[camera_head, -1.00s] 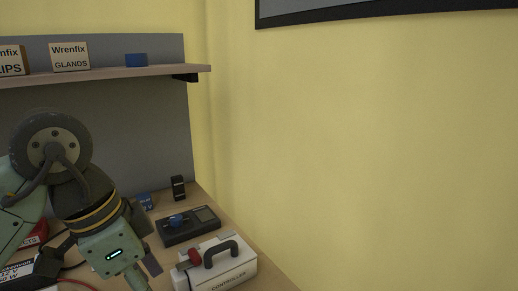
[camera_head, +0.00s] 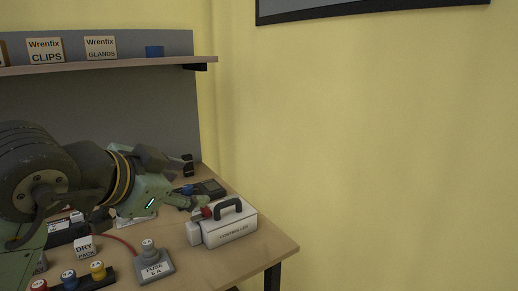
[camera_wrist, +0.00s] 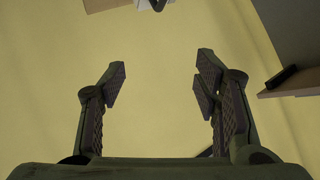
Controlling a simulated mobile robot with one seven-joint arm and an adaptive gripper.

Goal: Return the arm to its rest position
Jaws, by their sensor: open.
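My gripper (camera_wrist: 160,78) is open in the wrist view, with its two dark padded fingers apart and only yellow wall showing between them. In the head view my green arm reaches from the left over the bench (camera_head: 210,262), its end close to the white controller box (camera_head: 229,228) in the picture. I cannot tell whether it touches the box. The box has a black handle and a red part on its left. The fingers are hard to make out in the head view.
A dark meter (camera_head: 209,188) lies behind the controller. A shelf (camera_head: 120,65) holds boxes.

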